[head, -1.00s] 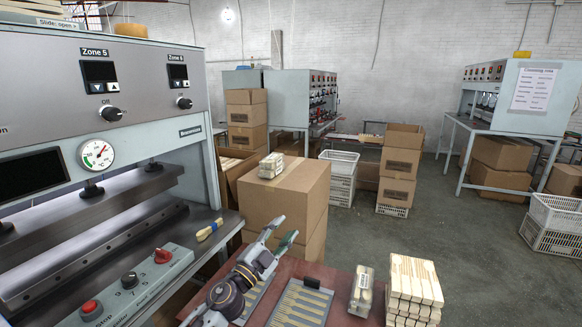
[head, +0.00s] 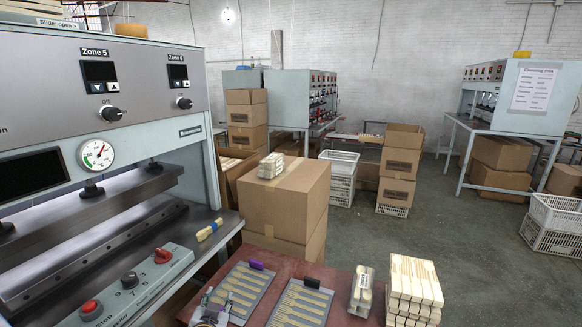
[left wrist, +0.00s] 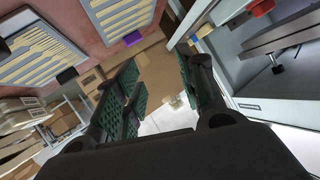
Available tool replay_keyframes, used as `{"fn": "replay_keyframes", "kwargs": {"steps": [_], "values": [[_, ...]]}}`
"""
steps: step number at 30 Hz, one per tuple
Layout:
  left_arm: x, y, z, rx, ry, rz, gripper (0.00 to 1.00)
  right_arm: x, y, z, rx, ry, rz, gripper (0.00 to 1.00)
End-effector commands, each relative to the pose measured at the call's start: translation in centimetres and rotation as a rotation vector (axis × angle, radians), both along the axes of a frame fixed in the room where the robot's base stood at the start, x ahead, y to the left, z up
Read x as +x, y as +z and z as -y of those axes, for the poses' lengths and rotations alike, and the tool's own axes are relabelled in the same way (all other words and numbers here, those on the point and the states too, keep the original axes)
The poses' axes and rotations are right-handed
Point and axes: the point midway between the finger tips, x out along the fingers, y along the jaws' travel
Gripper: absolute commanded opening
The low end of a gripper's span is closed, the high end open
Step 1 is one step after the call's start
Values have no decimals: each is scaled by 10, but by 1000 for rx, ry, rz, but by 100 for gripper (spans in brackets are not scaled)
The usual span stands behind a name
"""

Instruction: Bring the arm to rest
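My left gripper (head: 209,305) shows only in small part at the bottom edge of the head view, in front of the left tray. In the left wrist view the left gripper (left wrist: 158,72) has its two green-padded fingers spread well apart, with nothing between them. Two grey trays of wooden spoons or sticks lie side by side on the red-brown table: the left tray (head: 259,291) with a purple clip and the right tray (head: 322,298) with a black clip. My right gripper is in neither view.
The heated press (head: 95,105) fills the left, with a control box (head: 145,280) and a yellow-and-blue brush (head: 210,230) on its bench. A wrapped bundle (head: 361,290) and stacked wooden pieces (head: 414,283) stand right of the trays. A cardboard box (head: 285,200) stands behind the table.

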Motion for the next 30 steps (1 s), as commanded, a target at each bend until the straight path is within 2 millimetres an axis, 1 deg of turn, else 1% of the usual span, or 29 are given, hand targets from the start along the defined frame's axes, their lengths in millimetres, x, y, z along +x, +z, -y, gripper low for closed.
{"fn": "replay_keyframes", "kwargs": {"steps": [1,5,6,8,9,13,15,19,30], "values": [[-13,-12,-4,-15,15,-56,39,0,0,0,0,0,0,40],[-48,-40,-14,-51,45,-206,39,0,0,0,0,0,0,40],[-59,-47,-17,-60,51,-251,39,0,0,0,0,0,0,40],[-77,-58,-19,-76,56,-321,39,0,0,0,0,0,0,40],[-89,-65,-20,-86,60,-369,39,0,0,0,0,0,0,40],[-129,-84,-23,-116,59,-511,39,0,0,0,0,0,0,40],[-146,-90,-23,-128,55,-572,39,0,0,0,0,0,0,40],[-171,-98,-22,-146,45,-656,39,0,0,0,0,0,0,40],[-221,-107,-20,-180,13,-818,39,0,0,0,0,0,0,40]]}}
